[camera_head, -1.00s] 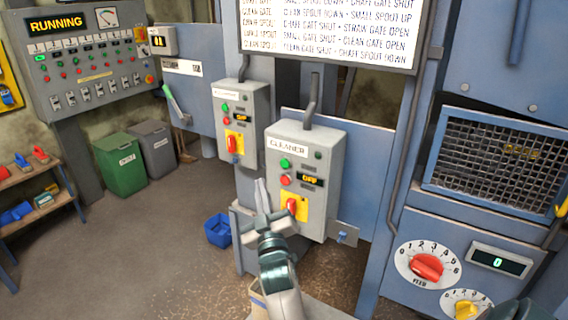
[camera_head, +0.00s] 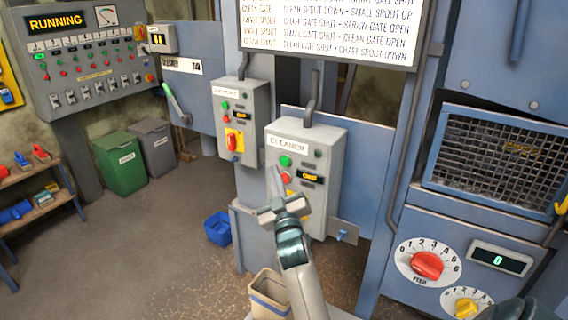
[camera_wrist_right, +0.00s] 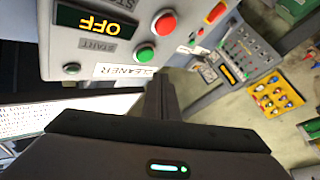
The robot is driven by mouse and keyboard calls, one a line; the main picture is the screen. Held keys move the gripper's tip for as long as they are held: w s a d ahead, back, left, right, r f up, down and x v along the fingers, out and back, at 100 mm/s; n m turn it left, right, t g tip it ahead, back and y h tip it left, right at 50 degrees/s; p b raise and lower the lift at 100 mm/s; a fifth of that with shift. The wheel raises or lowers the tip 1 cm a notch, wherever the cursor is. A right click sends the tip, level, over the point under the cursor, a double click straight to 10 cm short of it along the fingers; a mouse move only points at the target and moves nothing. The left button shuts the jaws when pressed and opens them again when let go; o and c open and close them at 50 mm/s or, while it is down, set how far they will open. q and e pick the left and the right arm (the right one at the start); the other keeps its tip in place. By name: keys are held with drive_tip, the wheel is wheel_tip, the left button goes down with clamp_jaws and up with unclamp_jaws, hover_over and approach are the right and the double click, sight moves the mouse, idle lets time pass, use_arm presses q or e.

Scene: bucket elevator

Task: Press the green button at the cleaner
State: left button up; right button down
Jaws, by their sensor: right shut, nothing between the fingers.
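The grey cleaner box (camera_head: 330,165) hangs on a blue post, with a CLEANER label at its top. Its green button (camera_head: 285,161) is above the red button (camera_head: 285,178), left of a display lit OFF. My right gripper (camera_head: 277,172) is shut and empty, its tips in front of the box's left side, just below the green button in the picture. It partly hides the yellow switch plate. In the right wrist view the green button (camera_wrist_right: 146,55) is just beyond the fingers (camera_wrist_right: 158,82); a gap to it cannot be judged surely. My left gripper is not in view.
A similar grey box (camera_head: 240,115) hangs further back left. A control panel (camera_head: 90,65) reading RUNNING stands at the far left. A blue bucket (camera_head: 218,230) and a tan bin (camera_head: 268,295) are on the floor. A feed dial (camera_head: 428,265) is at the right.

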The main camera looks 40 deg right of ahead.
drive_tip(key=shift+w+d, duration=0.2)
drive_tip(key=shift+d, duration=0.25)
drive_tip(key=shift+w+d, duration=0.2)
drive_tip(key=shift+d, duration=0.25)
idle(1.5)
drive_tip(key=shift+w+d, duration=0.15)
drive_tip(key=shift+d, duration=0.2)
drive_tip(key=shift+w+d, duration=0.15)
drive_tip(key=shift+d, duration=0.35)
idle(0.9)
drive_tip(key=shift+a, duration=0.15)
drive_tip(key=shift+s+a, duration=0.35)
drive_tip(key=shift+a, duration=0.35)
drive_tip(key=shift+a, duration=0.1)
idle(0.3)
drive_tip(key=a, duration=0.1)
drive_tip(key=s+a, duration=0.1)
drive_tip(key=a, duration=0.1)
drive_tip(key=s+a+p, duration=0.1)
drive_tip(key=shift+a, duration=0.2)
